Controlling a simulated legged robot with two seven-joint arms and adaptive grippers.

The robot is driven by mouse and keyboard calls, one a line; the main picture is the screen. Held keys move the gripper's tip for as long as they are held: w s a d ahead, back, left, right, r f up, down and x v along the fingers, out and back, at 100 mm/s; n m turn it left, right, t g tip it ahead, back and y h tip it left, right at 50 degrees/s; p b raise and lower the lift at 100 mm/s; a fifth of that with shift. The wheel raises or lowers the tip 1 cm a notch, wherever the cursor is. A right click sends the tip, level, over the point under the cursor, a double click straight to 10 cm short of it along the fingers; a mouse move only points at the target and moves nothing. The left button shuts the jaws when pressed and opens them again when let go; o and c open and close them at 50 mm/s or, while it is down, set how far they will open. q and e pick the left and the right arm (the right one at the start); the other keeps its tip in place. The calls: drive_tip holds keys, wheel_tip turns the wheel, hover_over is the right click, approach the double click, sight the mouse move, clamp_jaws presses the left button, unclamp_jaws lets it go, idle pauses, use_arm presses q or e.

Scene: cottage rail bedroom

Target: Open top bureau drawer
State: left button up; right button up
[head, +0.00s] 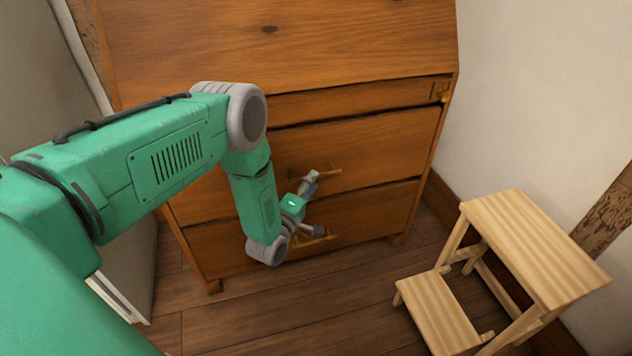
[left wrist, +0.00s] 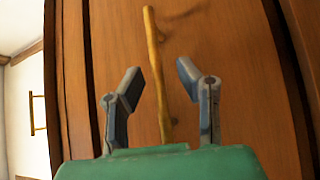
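The wooden bureau (head: 352,135) has a slanted top, a thin strip below it and two large drawers. Both the upper drawer (head: 385,145) and the lower drawer (head: 375,212) look shut. The upper drawer has a brass handle (head: 326,172); the lower drawer has another (head: 322,238). My left gripper (head: 314,206) is in front of the drawers, between the two handles in the head view. In the left wrist view its fingers (left wrist: 160,95) are apart, with a brass handle (left wrist: 152,50) between them, not clamped. I cannot tell which drawer that handle belongs to. My right gripper is not in view.
A light wooden step stool (head: 535,245) stands at the right, close to the bureau. A white wall (head: 545,90) is to its right. The plank floor (head: 300,310) in front of the bureau is clear. My left arm covers part of the bureau's left side.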

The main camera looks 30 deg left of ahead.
use_arm(q)
drive_tip(key=shift+w+r, duration=0.2)
drive_tip(key=shift+w, duration=1)
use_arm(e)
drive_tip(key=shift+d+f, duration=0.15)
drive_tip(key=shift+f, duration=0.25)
use_arm(q)
clamp_jaws()
drive_tip(key=shift+s, duration=0.1)
